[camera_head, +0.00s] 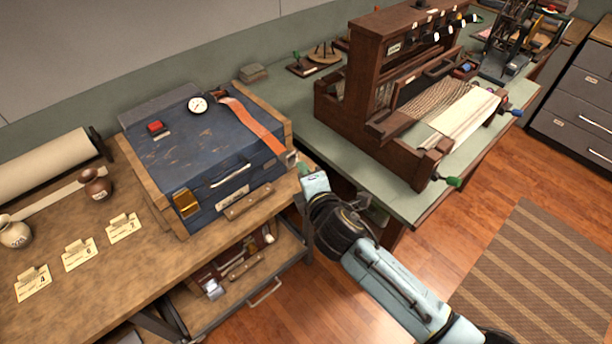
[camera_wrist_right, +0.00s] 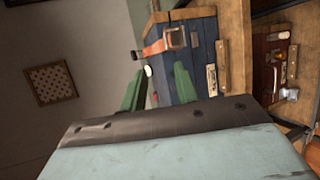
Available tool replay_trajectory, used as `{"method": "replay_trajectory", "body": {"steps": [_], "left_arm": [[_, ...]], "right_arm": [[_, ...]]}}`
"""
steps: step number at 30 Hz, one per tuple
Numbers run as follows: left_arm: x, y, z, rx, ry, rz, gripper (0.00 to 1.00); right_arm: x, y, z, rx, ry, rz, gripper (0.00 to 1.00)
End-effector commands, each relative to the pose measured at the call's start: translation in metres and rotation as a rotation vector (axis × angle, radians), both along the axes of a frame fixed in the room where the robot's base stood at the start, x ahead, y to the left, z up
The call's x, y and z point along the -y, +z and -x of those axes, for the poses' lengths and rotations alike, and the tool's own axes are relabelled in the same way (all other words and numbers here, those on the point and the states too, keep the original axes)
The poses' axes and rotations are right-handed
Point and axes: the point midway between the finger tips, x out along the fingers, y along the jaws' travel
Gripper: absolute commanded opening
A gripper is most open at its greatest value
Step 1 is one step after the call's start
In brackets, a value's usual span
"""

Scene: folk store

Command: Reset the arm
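My right arm (camera_head: 390,280) comes in from the lower right of the head view. Its right gripper (camera_head: 303,169) is at the right end of the blue chest (camera_head: 215,160), close to its front right corner. I cannot tell from this view whether they touch. In the right wrist view the two green fingers of the gripper (camera_wrist_right: 159,88) stand apart with nothing held between them. The blue chest (camera_wrist_right: 205,55) lies beyond them, with its orange strap and buckle (camera_wrist_right: 165,41) showing. My left arm and gripper are not in view.
The chest stands on a wooden workbench (camera_head: 110,265) with vases and numbered cards. Below is an open drawer (camera_head: 225,310) with a brown case. A wooden loom (camera_head: 400,100) stands on the green table (camera_head: 300,105). Open floor (camera_head: 470,225) and a striped rug (camera_head: 545,265) lie right.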

Motion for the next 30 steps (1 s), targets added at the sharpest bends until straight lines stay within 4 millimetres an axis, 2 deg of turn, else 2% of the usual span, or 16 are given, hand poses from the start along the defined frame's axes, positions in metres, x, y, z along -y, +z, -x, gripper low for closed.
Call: {"method": "replay_trajectory", "body": {"steps": [13, 16, 17, 20, 23, 24, 26, 27, 30], "left_arm": [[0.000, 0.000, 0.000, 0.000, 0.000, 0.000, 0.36], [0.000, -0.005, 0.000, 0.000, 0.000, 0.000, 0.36], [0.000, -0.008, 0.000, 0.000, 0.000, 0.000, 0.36], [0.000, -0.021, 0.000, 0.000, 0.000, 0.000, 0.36], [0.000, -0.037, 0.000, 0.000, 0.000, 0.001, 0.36], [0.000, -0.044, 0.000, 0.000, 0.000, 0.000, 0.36], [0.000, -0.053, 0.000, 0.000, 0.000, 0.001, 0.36], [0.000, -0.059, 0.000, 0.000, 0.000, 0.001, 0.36], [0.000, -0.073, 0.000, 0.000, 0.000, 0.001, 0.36]], "right_arm": [[0.000, -0.001, 0.000, -0.001, -0.001, -0.002, 0.30], [0.005, -0.019, 0.002, -0.035, -0.014, -0.018, 0.30], [0.008, -0.030, 0.003, -0.055, -0.023, -0.027, 0.30], [0.023, -0.084, 0.011, -0.152, -0.071, -0.082, 0.30], [0.044, -0.156, 0.028, -0.285, -0.149, -0.163, 0.30], [0.054, -0.185, 0.037, -0.341, -0.186, -0.198, 0.30], [0.067, -0.226, 0.053, -0.419, -0.244, -0.253, 0.30], [0.077, -0.253, 0.066, -0.471, -0.287, -0.289, 0.30], [0.100, -0.317, 0.101, -0.593, -0.400, -0.375, 0.30]]}}
